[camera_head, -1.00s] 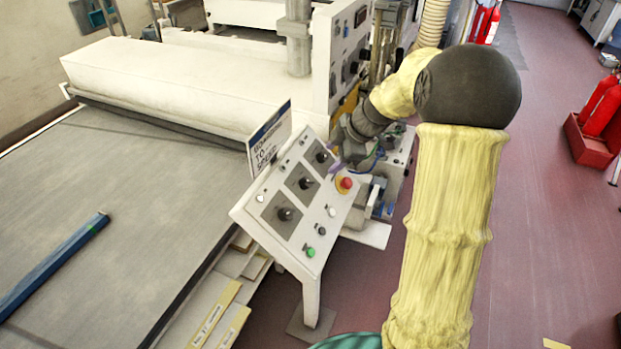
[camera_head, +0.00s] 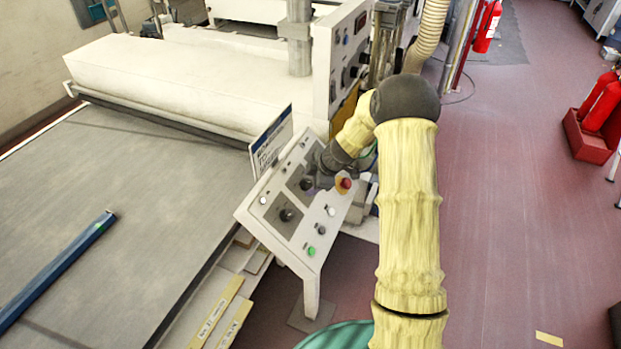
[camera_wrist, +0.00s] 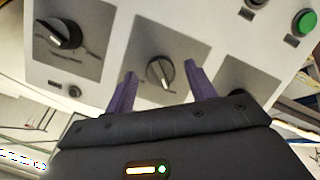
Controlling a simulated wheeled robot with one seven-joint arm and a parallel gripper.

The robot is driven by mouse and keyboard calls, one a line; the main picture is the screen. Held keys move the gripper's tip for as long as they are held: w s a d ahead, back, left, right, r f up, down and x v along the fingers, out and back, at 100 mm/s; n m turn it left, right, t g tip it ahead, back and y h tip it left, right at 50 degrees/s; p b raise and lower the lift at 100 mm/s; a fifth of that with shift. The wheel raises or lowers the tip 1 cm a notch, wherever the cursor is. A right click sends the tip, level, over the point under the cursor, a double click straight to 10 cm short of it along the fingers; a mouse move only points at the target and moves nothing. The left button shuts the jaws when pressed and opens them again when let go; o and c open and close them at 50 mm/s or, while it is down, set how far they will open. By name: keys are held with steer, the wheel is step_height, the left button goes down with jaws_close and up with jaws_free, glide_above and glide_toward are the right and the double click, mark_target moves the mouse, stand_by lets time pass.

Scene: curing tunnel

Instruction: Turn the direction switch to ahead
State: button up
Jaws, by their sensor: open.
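The slanted control panel (camera_head: 262,222) carries a column of black rotary switches on grey plates. The middle switch (camera_head: 306,184) also shows in the wrist view (camera_wrist: 159,73), between my two purple fingers. My gripper (camera_wrist: 160,72) is open; its fingertips lie to either side of the knob with gaps, and I cannot tell how near they are in depth. Another rotary switch (camera_wrist: 62,35) is at the left of the wrist view, and a third is partly hidden behind the right finger. The labels are too small to read, so I cannot tell which is the direction switch.
A red emergency button (camera_head: 345,183) sits beside my gripper on the panel. A green button (camera_head: 310,251) is at its lower end. A sign (camera_head: 271,143) stands at the panel's back edge. The conveyor (camera_head: 120,190) lies to the left; open floor is right.

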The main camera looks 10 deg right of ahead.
steer(key=shift+w+f, duration=0.2)
steer(key=shift+f, duration=0.2)
steer(key=shift+a, duration=0.1)
steer(key=shift+c, duration=0.2)
steer(key=c, duration=0.9)
